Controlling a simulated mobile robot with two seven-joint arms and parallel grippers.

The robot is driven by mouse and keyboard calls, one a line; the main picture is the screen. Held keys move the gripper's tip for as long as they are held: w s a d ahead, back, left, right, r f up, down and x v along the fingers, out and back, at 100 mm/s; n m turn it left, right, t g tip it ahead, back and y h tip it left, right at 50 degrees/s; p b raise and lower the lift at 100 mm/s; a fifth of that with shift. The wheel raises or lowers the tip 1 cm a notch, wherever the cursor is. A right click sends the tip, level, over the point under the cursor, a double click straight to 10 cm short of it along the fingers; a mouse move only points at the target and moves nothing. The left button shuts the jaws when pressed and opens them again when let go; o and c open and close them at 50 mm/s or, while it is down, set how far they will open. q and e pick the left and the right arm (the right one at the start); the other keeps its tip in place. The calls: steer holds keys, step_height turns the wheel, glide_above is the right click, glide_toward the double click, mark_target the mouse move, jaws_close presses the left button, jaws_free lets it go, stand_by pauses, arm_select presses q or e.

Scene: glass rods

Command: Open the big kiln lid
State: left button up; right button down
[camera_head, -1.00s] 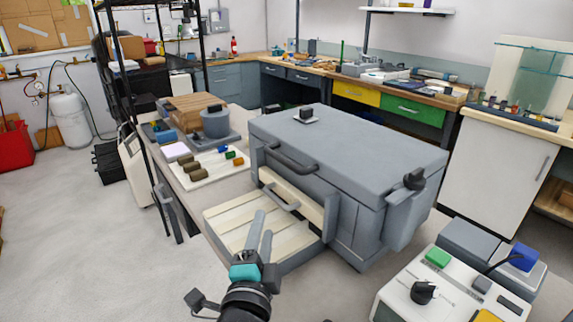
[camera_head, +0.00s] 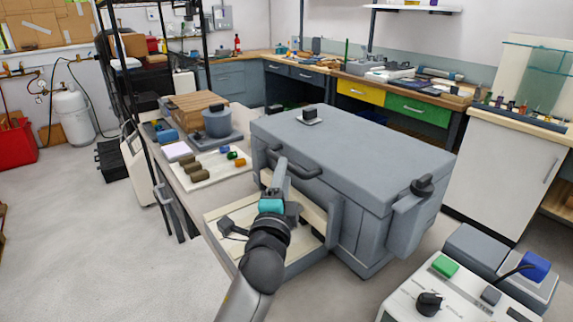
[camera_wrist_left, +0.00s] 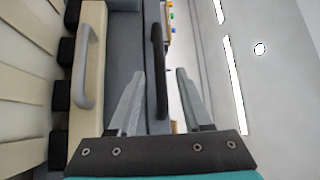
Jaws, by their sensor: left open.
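The big kiln (camera_head: 360,215) is a grey box with its wide flat lid (camera_head: 370,140) closed. A dark bar handle (camera_head: 305,171) runs along the lid's front edge; it also shows in the left wrist view (camera_wrist_left: 158,60). My left gripper (camera_head: 281,164) is open at this handle. In the left wrist view the handle lies between the two fingers (camera_wrist_left: 160,75), nearer the left one in line of sight; I cannot tell whether they touch. My left wrist hides part of the slatted cream shelf (camera_head: 222,222). My right gripper is not in view.
A cream front panel with a grey handle (camera_wrist_left: 87,55) lies below the lid handle. A small dark knob block (camera_head: 309,114) stands on the lid. A control box (camera_head: 440,290) stands at front right. A tray (camera_head: 208,176) with coloured rods lies left of the kiln.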

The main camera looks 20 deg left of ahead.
arm_select(q)
steer(key=shift+w+a+r, duration=0.15)
steer(key=shift+w, duration=1)
steer(key=shift+w+a+r, duration=0.15)
steer(key=shift+w, duration=0.95)
jaws_close()
